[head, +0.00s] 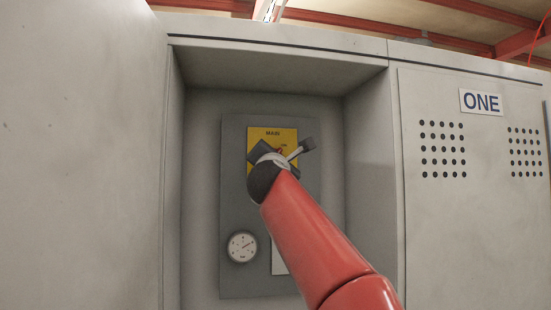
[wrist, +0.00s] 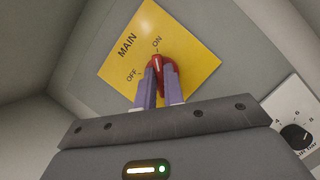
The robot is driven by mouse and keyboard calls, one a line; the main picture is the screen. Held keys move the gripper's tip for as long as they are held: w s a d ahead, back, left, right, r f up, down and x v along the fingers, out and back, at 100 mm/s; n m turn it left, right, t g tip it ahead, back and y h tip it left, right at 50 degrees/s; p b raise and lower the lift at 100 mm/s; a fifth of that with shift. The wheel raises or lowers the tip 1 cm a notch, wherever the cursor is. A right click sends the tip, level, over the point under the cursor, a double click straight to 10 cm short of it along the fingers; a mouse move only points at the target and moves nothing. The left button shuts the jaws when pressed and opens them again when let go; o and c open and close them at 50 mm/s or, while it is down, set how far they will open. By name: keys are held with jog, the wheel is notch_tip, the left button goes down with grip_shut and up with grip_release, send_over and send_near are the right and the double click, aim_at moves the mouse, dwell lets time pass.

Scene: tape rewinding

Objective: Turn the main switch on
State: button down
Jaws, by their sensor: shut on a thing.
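The main switch is a red knob (wrist: 157,62) on a yellow plate (wrist: 190,45) printed MAIN, ON and OFF. In the wrist view my gripper (wrist: 161,74) has its two purple-grey fingers closed around the knob, one on each side. The knob's top end lies just below the ON mark, with OFF to its left; its lower part is partly hidden by the fingers. In the head view the yellow plate (head: 287,134) shows behind my wrist, which covers most of the switch; only a bit of red shows there.
The plate is on a grey panel (head: 234,200) inside a recessed cabinet bay with side walls close by. A round gauge (head: 242,246) sits below left of the switch in the head view. A cabinet door labelled ONE (head: 482,102) stands to the right.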

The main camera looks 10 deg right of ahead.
jog(key=shift+m, duration=0.3)
jog(key=c, duration=1.5)
grip_release()
jog(key=b+v, duration=0.3)
jog(key=v, duration=0.4)
jog(key=shift+s, duration=0.35)
jog(key=shift+a+f, duration=0.1)
